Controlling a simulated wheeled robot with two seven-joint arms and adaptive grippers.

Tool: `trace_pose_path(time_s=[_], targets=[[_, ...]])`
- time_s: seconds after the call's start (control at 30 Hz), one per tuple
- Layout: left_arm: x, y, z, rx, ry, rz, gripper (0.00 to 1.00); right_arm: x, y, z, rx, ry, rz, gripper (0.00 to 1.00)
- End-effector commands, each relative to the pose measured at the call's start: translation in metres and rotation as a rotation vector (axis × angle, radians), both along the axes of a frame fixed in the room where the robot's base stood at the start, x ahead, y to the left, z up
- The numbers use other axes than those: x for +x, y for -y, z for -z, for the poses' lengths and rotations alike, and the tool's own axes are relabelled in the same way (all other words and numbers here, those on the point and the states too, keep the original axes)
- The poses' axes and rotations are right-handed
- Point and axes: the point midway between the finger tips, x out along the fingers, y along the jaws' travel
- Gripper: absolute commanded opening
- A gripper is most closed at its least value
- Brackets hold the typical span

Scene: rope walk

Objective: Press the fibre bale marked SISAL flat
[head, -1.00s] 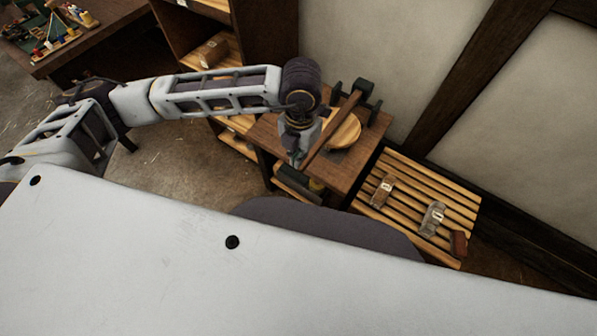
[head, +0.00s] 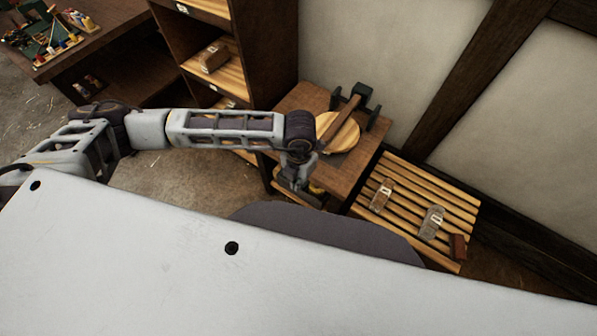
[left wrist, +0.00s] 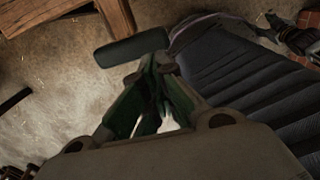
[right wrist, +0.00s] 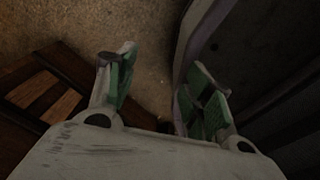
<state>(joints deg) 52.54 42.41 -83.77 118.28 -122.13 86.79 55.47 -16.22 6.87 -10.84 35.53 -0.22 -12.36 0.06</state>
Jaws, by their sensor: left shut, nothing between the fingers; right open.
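The marks on the bales are too small to read, so I cannot tell which one says SISAL. A brown labelled bale (head: 381,196) and a grey labelled bale (head: 432,222) lie on the slatted stand. Left of it, a small table (head: 358,172) carries a round wooden plate (head: 345,136) and a wooden beam with a dark head (head: 363,93). My left gripper (head: 297,187) is shut and empty, low at the table's near edge. In the left wrist view its tips meet a dark bar (left wrist: 128,49); I cannot tell if they touch. My right gripper (right wrist: 155,85) is open and empty.
A reddish-brown block (head: 458,247) lies at the slatted stand's (head: 412,178) right end. A shelf unit (head: 268,50) holding another brown bale (head: 213,57) stands behind my left arm. A workbench (head: 95,40) with small items is at the far left. Walls close off the right.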

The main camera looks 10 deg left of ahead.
Motion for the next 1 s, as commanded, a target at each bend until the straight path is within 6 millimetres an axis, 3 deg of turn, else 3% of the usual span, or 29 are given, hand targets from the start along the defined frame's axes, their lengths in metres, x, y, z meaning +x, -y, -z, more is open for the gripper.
trace_pose_path(time_s=[0.3,0.67,1.0], targets=[[-0.001,-0.001,0.027,0.000,-0.001,-0.001,0.00,-0.008,-0.012,-0.002,0.012,-0.010,0.002,0.52],[-0.001,0.000,0.030,-0.001,0.000,-0.001,0.00,-0.010,-0.007,-0.003,0.008,-0.012,0.001,0.52],[-0.002,-0.001,0.039,-0.001,-0.001,-0.001,0.00,0.003,0.007,0.004,-0.007,0.002,-0.003,0.52]])
